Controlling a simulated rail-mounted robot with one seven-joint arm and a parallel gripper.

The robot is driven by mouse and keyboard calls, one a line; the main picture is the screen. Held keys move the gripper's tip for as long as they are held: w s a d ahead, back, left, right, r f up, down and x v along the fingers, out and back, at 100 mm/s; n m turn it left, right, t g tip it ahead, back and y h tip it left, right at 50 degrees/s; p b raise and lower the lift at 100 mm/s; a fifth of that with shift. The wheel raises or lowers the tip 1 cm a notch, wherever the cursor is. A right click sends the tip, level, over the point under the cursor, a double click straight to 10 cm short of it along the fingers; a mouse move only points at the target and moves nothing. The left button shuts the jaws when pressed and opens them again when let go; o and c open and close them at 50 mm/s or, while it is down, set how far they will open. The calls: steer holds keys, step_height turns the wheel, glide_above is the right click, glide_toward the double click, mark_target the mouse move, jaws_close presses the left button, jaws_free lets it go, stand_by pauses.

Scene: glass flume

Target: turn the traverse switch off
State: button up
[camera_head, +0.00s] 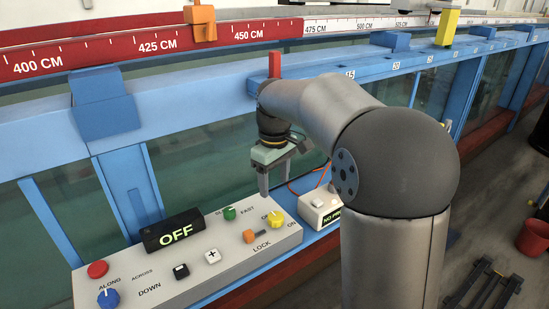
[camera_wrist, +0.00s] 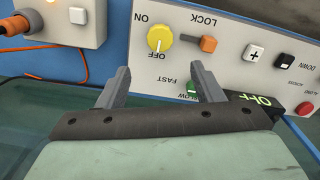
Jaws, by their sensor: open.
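A yellow rotary knob (camera_head: 275,219) with OFF and ON marks sits at the right end of the sloped grey control panel (camera_head: 205,285). A black display (camera_head: 172,231) on the panel reads OFF in green. My gripper (camera_head: 268,180) is open and empty, pointing down above and behind the knob. It also shows in the wrist view (camera_wrist: 161,72), its fingers apart from the knob.
An orange LOCK switch (camera_wrist: 208,44) is close beside the knob. A small white box (camera_head: 318,205) with an orange cable stands to the right.

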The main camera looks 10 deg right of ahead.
step_height(320, 180, up, 7)
steer(key=shift+f, duration=0.15)
stand_by(0.4)
steer(key=s+f+m, duration=0.3)
steer(key=s+f, duration=0.5)
steer(key=s, duration=0.5)
steer(key=s+f+m, duration=0.4)
steer(key=s+f, duration=0.4)
steer(key=s, duration=0.6)
steer(key=shift+a+f, duration=0.2)
steer(key=shift+f, duration=0.1)
